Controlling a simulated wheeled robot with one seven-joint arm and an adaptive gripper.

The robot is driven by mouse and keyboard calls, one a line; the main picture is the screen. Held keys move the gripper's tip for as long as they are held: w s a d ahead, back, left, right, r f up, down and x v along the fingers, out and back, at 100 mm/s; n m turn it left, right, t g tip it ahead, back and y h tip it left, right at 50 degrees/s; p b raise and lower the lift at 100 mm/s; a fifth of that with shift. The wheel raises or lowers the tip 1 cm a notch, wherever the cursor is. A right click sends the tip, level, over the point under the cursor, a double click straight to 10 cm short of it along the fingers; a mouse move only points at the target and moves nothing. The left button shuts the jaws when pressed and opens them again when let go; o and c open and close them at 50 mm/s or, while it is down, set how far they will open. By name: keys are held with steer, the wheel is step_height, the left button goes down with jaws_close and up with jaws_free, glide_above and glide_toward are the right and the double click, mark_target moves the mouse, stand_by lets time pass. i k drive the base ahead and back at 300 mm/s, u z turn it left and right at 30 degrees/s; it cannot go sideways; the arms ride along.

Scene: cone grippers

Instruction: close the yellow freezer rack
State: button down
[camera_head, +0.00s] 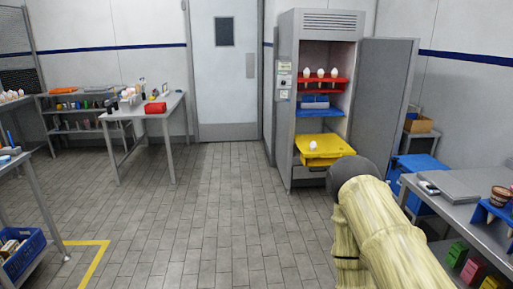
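The yellow freezer rack (310,158) is at the bottom of the open freezer (285,115). It juts out forward past the cabinet front, and a small white rounded item (313,145) sits on it. A blue rack (318,111) is above it, and a red rack (309,79) with several white-topped items is higher up. The freezer door (385,95) stands open to the right. My pale yellow arm rises from the lower right, and its dark rounded part overlaps the view just right of the yellow rack. My gripper is not visible.
A counter (455,212) with a grey slab and a blue rack stands at the right. A blue bin (408,172) is behind it. A table with a red box (155,108) stands at the left. The tiled floor before the freezer is clear.

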mark_target(330, 146)
steer(key=i, duration=1.6)
steer(key=z, duration=0.3)
steer(key=i, duration=2.25)
steer(key=z, duration=0.3)
